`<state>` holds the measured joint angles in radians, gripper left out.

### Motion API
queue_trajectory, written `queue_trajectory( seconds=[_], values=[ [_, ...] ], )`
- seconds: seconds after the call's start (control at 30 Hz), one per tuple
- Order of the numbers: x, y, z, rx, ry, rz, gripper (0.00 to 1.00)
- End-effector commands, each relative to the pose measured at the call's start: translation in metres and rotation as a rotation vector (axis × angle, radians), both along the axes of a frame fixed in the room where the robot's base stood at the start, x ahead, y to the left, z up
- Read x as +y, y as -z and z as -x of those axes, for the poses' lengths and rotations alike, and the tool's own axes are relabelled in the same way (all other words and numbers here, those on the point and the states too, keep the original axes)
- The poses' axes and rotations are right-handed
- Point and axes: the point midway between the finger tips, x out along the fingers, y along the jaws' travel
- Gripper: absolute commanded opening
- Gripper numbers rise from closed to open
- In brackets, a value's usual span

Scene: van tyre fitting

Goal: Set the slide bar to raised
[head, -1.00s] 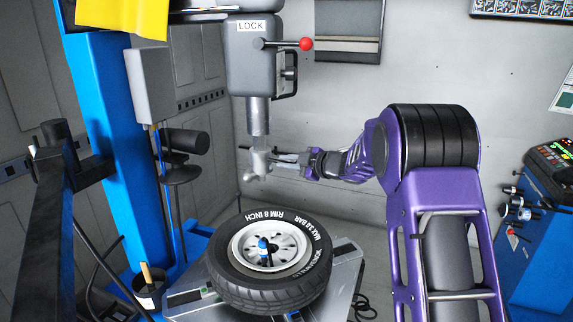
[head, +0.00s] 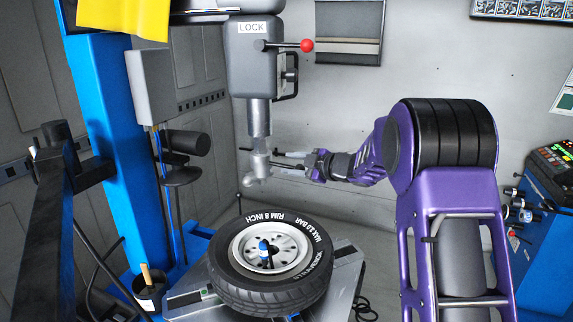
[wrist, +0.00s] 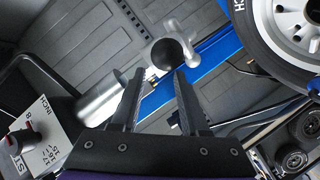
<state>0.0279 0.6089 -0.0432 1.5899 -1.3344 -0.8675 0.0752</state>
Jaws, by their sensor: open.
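The slide bar (head: 259,118) is a grey vertical bar coming down from the housing marked LOCK. Its rounded silver end piece (head: 257,172) hangs above the tyre, clear of it. My gripper (head: 280,162) is just right of the bar's lower end, fingers pointing left and apart. In the wrist view my gripper (wrist: 159,74) is open with nothing visibly clamped. A dark round face on a silver piece (wrist: 172,52) shows just past the fingertips, and a silver cylinder (wrist: 100,97) lies left of them. I cannot tell whether the fingers touch the bar.
A lever with a red knob (head: 307,45) sticks out right of the housing. The tyre on its rim (head: 268,270) lies below on the machine. A blue column (head: 125,150) stands at left, and a blue cabinet (head: 545,250) at right. Open space lies behind my gripper.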

Motion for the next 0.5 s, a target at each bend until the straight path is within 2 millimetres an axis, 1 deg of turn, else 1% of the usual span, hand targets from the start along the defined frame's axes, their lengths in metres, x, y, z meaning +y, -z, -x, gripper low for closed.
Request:
queue_trajectory(
  seconds=[0.03, 0.2, 0.4, 0.5],
  values=[
    [-0.01, -0.003, 0.007, -0.001, 0.004, 0.0, 0.45],
    [-0.039, -0.015, 0.035, -0.002, 0.005, 0.001, 0.45],
    [-0.072, -0.026, 0.068, -0.001, 0.005, 0.002, 0.45],
    [-0.086, -0.031, 0.082, -0.001, 0.004, 0.0, 0.45]
  ],
)
